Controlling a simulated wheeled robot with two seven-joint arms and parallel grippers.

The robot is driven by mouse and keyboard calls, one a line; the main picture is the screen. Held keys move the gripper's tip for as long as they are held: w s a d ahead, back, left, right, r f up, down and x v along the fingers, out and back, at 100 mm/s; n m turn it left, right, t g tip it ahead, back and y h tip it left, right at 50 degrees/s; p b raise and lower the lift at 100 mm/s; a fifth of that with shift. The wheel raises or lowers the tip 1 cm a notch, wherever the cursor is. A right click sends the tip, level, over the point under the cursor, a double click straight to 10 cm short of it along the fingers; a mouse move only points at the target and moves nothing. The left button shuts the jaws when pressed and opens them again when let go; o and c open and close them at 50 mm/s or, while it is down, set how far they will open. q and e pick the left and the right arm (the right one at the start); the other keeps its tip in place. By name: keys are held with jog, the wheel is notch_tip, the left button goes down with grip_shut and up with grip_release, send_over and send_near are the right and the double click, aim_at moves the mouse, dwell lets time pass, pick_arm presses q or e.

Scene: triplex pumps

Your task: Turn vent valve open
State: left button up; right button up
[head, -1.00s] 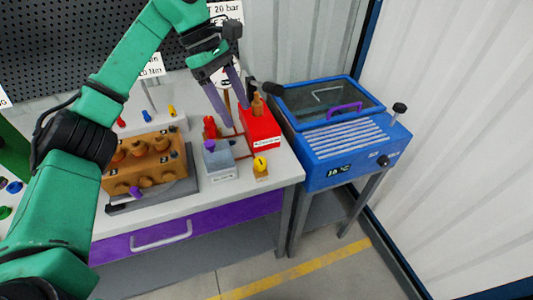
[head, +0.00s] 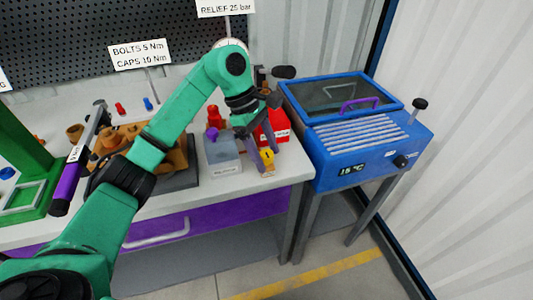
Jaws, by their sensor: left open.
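A small yellow knob (head: 267,155) stands on a little tan block near the right front corner of the bench. It may be the vent valve; its label is too small to read. My left gripper (head: 266,161) is open, with its purple-grey fingers pointing down at the knob, one on either side in the picture. I cannot tell whether they touch it. The fingers hide part of the knob and its block. My right gripper is not in view.
Left of the knob is a grey block (head: 222,153) with a purple knob. Behind it is a red box (head: 277,126). A blue machine (head: 365,150) with a glass lid stands at the right. A tan pump block (head: 178,155) and a torque wrench (head: 82,150) are at left.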

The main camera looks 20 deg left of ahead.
pick_arm(q)
jog(key=shift+d+f, duration=0.1)
jog(key=shift+f, duration=0.1)
grip_shut()
jog(key=shift+n, duration=0.4)
jog(key=n+t+b, duration=0.1)
jog(key=n, duration=0.1)
jog(key=shift+n, duration=0.4)
jog(key=n+t+b, duration=0.1)
jog(key=n+t, duration=0.1)
jog(key=n, duration=0.2)
jog(key=n+t+y, duration=0.1)
jog(key=n, duration=0.2)
jog(key=n+b, duration=0.1)
jog(key=n, duration=0.1)
jog(key=shift+n+t+y, duration=0.4)
jog(key=shift+r+n+t+y+b, duration=0.15)
jog(key=shift+n+y, duration=0.25)
jog(key=shift+n, duration=0.75)
jog(key=shift+f+n+t+y+b, duration=0.15)
jog(key=shift+n+y, duration=0.25)
jog(key=shift+n, duration=0.75)
